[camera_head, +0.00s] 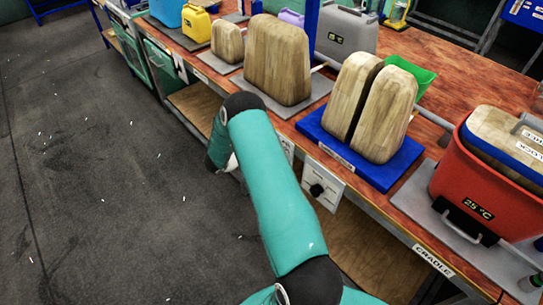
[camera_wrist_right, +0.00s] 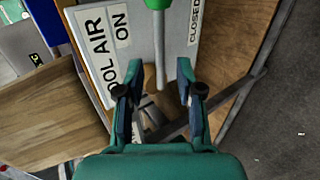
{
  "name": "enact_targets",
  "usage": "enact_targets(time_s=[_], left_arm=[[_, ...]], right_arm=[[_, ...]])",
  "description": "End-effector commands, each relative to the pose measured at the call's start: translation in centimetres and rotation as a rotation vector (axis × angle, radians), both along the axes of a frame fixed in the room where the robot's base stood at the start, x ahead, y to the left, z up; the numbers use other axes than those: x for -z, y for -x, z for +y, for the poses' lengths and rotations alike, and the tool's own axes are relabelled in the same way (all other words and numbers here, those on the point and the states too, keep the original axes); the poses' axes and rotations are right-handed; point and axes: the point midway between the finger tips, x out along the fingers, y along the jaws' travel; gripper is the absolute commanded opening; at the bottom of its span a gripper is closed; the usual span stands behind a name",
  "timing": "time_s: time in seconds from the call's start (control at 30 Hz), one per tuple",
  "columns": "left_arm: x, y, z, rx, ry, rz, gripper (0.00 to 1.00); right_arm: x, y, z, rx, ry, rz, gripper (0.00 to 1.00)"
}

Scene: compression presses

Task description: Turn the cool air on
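In the right wrist view a pale panel (camera_wrist_right: 180,25) carries the labels "OOL AIR" (camera_wrist_right: 97,45), "ON" (camera_wrist_right: 121,24) and "CLOSED" (camera_wrist_right: 195,20), the first cut off. A green lever handle (camera_wrist_right: 158,4) with a pale stem extends down from the top edge in front of the panel. My right gripper (camera_wrist_right: 160,85) is open, its two fingers on either side of the stem's line. I cannot tell whether they touch it. In the head view my right arm reaches to the bench front and hides most of this panel. My left gripper is not in view.
The bench (camera_head: 440,60) holds wooden press blocks (camera_head: 278,60), a blue-based press (camera_head: 345,150) and a red tub (camera_head: 480,190) reading 25 °C. The grey floor (camera_head: 90,180) at left is clear.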

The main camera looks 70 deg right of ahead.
Motion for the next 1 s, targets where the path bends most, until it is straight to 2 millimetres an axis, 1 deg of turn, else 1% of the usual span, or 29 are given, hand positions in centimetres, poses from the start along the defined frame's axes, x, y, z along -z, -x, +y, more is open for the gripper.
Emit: enact_targets(time_s=[0.03, 0.2, 0.4, 0.53, 1.0], left_arm=[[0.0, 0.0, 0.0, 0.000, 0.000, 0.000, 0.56], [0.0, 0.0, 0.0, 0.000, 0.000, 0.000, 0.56], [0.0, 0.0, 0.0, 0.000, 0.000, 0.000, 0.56], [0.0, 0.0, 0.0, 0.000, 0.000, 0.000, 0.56], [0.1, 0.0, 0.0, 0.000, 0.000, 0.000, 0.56]], right_arm=[[-0.7, -0.6, 0.9, -0.004, 0.001, -0.001, 0.36], [-2.5, -1.9, 3.1, -0.003, 0.003, -0.001, 0.36], [-3.7, -2.7, 4.7, 0.001, 0.003, 0.000, 0.36], [-3.9, -2.9, 5.0, 0.001, 0.003, 0.001, 0.36], [-3.9, -3.0, 5.0, -0.002, 0.002, 0.000, 0.36]])
